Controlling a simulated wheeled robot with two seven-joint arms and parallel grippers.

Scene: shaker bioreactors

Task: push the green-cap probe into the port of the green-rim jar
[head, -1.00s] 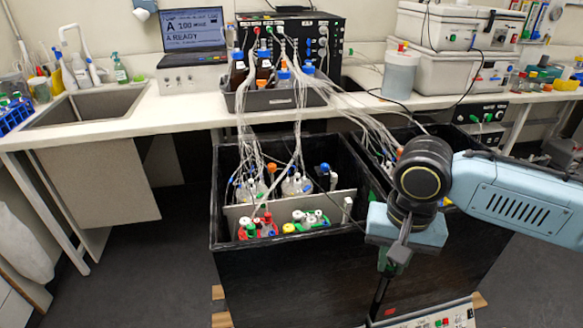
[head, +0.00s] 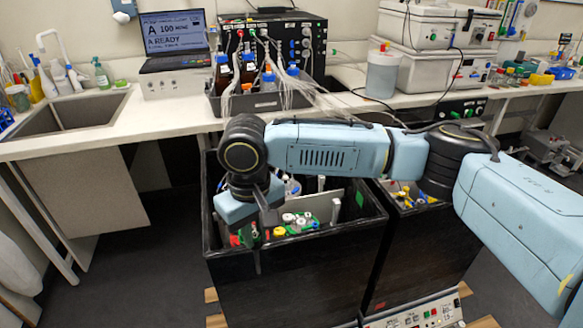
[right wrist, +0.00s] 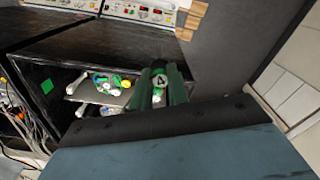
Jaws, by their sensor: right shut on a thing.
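My right gripper (head: 262,222) is shut on the green-cap probe (head: 256,238), which hangs down with its dark shaft in front of the left part of the near black box. In the right wrist view a round, pale grey top with a dark mark (right wrist: 160,80) shows between the fingers. The green-rim jar (head: 292,230), with white caps and a yellow cap, stands in the box to the right of the probe. It also shows in the right wrist view (right wrist: 108,84), left of the fingers. The probe is apart from this jar. Its port cannot be made out. My left gripper is out of view.
A red-rimmed jar (head: 236,240) is partly hidden beside my gripper. A light divider (head: 322,208) crosses the black box (head: 300,285). My arm covers the jars and tubes behind it. A second box (head: 410,215) stands to the right.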

